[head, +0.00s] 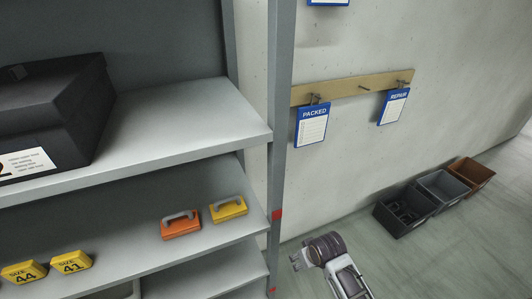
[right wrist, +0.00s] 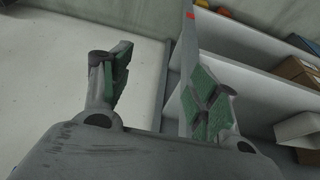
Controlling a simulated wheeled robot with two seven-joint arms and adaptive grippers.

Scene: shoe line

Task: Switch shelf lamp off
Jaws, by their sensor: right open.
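No lamp and no lamp switch can be made out in either view. The grey shelf unit (head: 190,137) fills the left of the head view, its post standing to the right of the boards. My right gripper (head: 297,262) is low in the head view, in front of the wall and right of the post. In the right wrist view the right gripper (right wrist: 160,88) has its two green-padded fingers spread, with nothing between them. The shelf post and boards show behind and right of the fingers. My left gripper is not in view.
A black box (head: 85,105) stands on the upper board. Orange (head: 180,226) and yellow (head: 229,209) handled blocks and size tags (head: 72,262) sit below. Blue-topped cards (head: 312,125) hang from a wooden wall rail (head: 350,88). Several bins (head: 405,212) line the wall; the floor before them is clear.

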